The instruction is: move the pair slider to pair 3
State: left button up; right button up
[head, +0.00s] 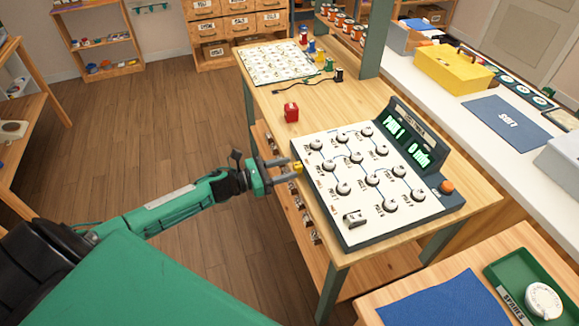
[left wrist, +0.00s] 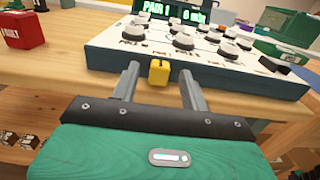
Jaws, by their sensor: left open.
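The dial panel (head: 370,228) is a white sloped board with several round dials, lying on a wooden bench. Its green-lit display (head: 407,138) reads "PAIR 1" and what looks like "6 min". A small yellow knob, apparently the pair slider (head: 298,167), sits on the panel's left side edge. It also shows in the left wrist view (left wrist: 159,73). My left gripper (head: 284,170) is open at that edge. In the left wrist view its fingers (left wrist: 159,82) stand on either side of the yellow knob, with visible gaps. My right gripper is not in view.
An orange button (head: 447,187) is on the panel's right. A white chart board (head: 277,62) lies farther back. Open floor (head: 150,130) is to the left.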

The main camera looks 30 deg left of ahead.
pick_arm(q)
jog(key=shift+x, duration=0.85)
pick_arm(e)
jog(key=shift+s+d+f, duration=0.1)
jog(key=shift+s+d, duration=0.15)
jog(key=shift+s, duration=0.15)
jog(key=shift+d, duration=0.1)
